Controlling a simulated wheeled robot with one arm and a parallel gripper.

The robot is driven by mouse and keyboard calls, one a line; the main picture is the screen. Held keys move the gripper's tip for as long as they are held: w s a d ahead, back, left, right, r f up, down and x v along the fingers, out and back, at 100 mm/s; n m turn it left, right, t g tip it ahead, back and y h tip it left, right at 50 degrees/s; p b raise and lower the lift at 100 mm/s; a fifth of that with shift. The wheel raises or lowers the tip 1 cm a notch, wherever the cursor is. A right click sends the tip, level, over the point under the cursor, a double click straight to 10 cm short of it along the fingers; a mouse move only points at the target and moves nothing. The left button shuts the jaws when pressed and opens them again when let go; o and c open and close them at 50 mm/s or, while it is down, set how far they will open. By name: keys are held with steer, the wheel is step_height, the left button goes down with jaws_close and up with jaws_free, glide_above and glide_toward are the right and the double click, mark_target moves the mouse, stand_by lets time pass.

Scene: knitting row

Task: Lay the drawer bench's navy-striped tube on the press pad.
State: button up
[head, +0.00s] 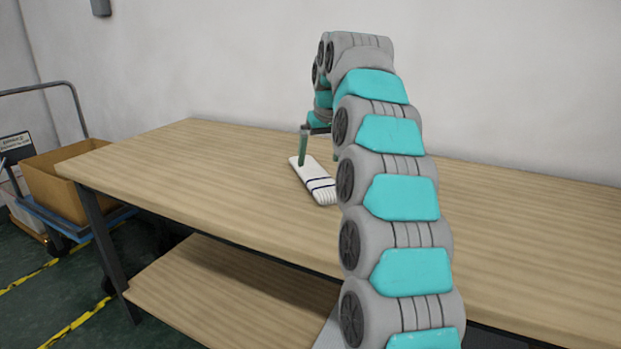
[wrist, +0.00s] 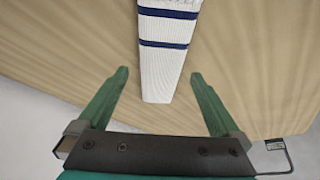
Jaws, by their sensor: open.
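A white knitted tube with navy stripes (head: 316,182) lies flat on the wooden bench top (head: 230,165) in the head view. In the wrist view the striped tube (wrist: 165,65) runs from the top edge down to between the fingertips, with two navy bands across it. My gripper (wrist: 160,80) is open, one green finger on each side of the tube's near end, with gaps to both sides. In the head view my gripper (head: 305,143) is above the tube's far end, partly hidden by my arm. No press pad is visible.
A lower wooden shelf (head: 215,285) is under the bench. A cardboard box (head: 62,182) sits on a blue trolley (head: 85,228) at the left. The bench top left of the tube is clear. A pale wall stands behind the bench.

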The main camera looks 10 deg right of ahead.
mark_target(315, 173)
steer(key=shift+a+x, duration=0.2)
steer(key=shift+x, duration=2.5)
steer(key=shift+w+r, duration=0.1)
steer(key=shift+c, duration=0.4)
steer(key=c, duration=1.1)
steer(key=shift+r, duration=0.1)
steer(key=shift+r, duration=1.65)
steer(key=shift+s+d+r+b, duration=0.15)
steer(key=shift+s+r+b, duration=0.2)
steer(key=shift+s, duration=2.3)
steer(key=shift+s+d+r+b, duration=0.2)
steer(key=shift+s+b, duration=0.2)
steer(key=shift+s, duration=2.3)
steer(key=shift+s+d+r+b, duration=0.2)
steer(key=shift+s+b, duration=0.2)
steer(key=shift+s, duration=2.25)
